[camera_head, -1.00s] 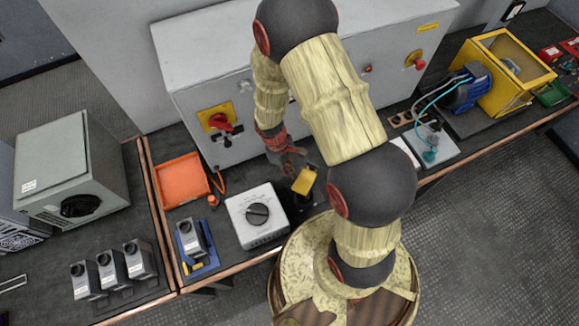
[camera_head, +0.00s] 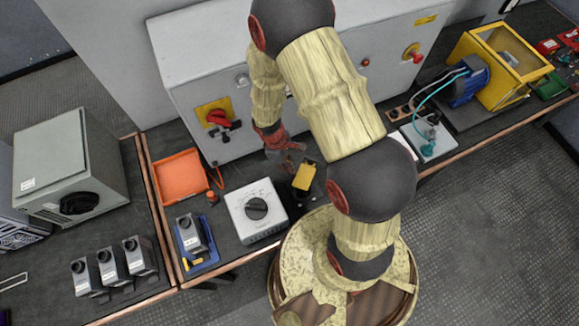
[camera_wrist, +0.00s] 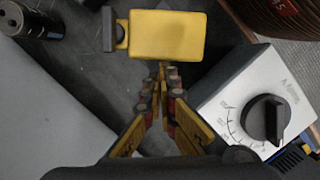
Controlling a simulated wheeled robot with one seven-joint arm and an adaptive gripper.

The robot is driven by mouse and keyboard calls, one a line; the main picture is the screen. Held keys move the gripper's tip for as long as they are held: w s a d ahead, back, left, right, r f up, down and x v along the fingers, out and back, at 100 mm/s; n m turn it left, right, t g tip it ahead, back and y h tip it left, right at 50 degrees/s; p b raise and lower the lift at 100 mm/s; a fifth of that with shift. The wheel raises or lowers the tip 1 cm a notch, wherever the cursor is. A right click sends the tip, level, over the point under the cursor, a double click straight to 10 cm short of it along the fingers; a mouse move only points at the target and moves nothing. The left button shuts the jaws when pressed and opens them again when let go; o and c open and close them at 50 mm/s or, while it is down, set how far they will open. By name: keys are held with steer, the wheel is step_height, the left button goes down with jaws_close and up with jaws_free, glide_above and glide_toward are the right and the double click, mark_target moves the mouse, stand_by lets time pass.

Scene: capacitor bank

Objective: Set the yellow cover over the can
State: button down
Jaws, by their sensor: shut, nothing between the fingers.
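The yellow cover (camera_head: 306,176) is a small block-like piece beside the dial box on the bench. A dark shape shows just below it; I cannot tell if this is the can. In the wrist view the cover's flat yellow face (camera_wrist: 166,36) lies just beyond my fingertips, with a dark grey tab and knob on its left. My gripper (camera_head: 292,163) is shut and empty beside the cover; its fingertips (camera_wrist: 162,72) meet at the cover's near edge, and contact cannot be told.
A white dial box (camera_head: 257,211) stands left of the cover. A grey cabinet (camera_head: 270,75) rises behind my gripper. An orange tray (camera_head: 180,176) and a blue tray (camera_head: 201,262) lie farther left. A black cylinder (camera_wrist: 32,18) shows at the wrist view's upper left.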

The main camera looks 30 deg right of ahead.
steer(key=p+v, duration=0.7)
steer(key=v, duration=0.2)
steer(key=shift+w+r, duration=0.15)
steer(key=shift+r, duration=0.2)
